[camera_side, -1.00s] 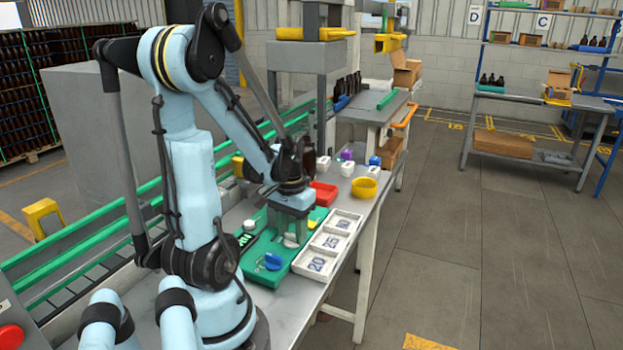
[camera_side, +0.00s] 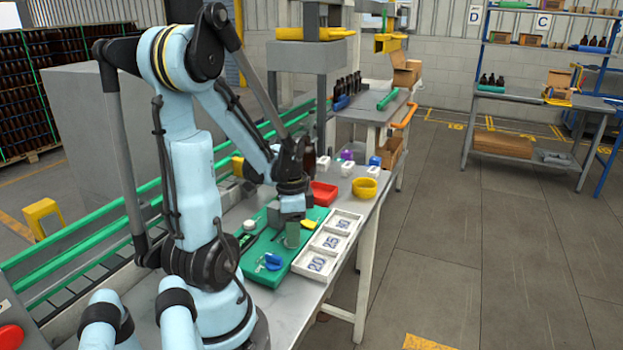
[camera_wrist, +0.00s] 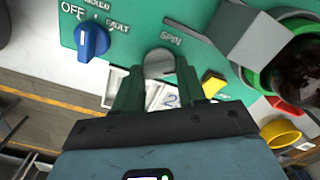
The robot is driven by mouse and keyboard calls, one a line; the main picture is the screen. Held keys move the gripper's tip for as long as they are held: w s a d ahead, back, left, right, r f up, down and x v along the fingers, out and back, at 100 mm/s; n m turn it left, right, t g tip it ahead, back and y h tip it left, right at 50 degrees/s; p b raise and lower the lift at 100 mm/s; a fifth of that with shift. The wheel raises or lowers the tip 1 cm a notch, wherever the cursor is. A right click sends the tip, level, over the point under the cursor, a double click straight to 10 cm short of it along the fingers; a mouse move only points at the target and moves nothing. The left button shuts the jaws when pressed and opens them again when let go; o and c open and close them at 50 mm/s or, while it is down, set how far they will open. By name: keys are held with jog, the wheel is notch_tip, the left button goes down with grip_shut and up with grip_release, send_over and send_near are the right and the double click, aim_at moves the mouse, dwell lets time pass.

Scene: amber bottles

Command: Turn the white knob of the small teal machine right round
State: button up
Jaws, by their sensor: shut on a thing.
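The teal machine (camera_side: 256,262) lies on the bench in the side view, and its teal face (camera_wrist: 135,30) fills the top of the wrist view. The white knob (camera_wrist: 158,62) sits by the word SPIN, between the fingers of my gripper (camera_wrist: 158,82). My gripper is shut on this knob, with one dark green finger on each side. In the side view my gripper (camera_side: 292,238) is down at the machine and hides the knob. A blue knob (camera_wrist: 92,40) near OFF also shows in the side view (camera_side: 272,262).
A white tray with numbered compartments (camera_side: 296,268) lies along the machine's right side. A red tray (camera_side: 323,192) and yellow bowl (camera_side: 364,188) stand farther back.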

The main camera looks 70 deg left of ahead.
jog(key=shift+m, duration=0.7)
jog(key=o, duration=1.1)
jog(key=shift+c, duration=0.2)
jog(key=shift+r, duration=0.1)
notch_tip(320, 180, up, 12)
